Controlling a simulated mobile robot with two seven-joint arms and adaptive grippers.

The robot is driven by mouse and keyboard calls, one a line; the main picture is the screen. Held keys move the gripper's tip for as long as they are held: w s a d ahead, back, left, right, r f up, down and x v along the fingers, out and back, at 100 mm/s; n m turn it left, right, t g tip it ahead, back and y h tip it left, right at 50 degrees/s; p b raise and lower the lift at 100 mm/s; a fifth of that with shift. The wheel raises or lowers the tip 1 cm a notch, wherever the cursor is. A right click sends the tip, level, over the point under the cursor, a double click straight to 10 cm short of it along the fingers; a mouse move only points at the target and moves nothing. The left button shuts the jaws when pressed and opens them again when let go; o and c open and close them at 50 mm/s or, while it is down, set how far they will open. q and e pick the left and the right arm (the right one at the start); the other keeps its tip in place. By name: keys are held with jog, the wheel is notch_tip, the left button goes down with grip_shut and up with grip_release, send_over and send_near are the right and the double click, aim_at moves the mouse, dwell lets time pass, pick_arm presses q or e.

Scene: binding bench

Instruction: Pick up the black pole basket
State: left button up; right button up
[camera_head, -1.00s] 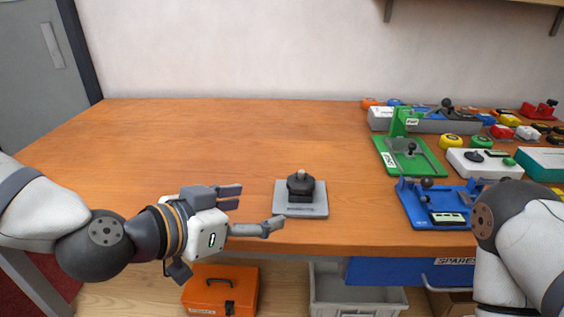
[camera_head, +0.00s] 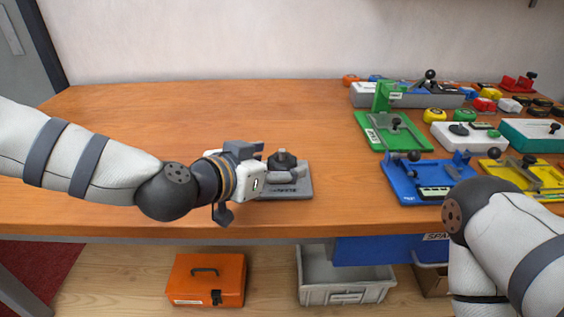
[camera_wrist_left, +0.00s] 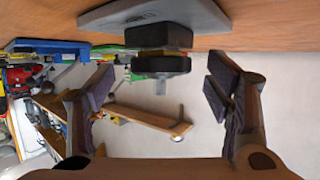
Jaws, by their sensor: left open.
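The black pole basket (camera_head: 283,157), a squat dark two-tier piece, stands upright on a grey plate (camera_head: 300,190) near the table's front edge. In the left wrist view, the basket (camera_wrist_left: 158,38) shows upside down, with a pale peg on its end and the plate (camera_wrist_left: 190,14) at the top. My left gripper (camera_head: 280,162) is open and comes in from the left, its fingers reaching to either side of the basket. In the wrist view, the left gripper (camera_wrist_left: 160,80) has clear gaps to the basket. Fingers partly hide the basket in the head view. My right gripper is out of view.
A blue fixture (camera_head: 405,190), a green fixture (camera_head: 385,138) and a yellow one (camera_head: 535,175) stand to the right, with several small items behind. The table's left and middle are clear. An orange toolbox (camera_head: 207,280) and a grey bin (camera_head: 345,282) are below.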

pick_arm(q)
jog(key=c, duration=1.1)
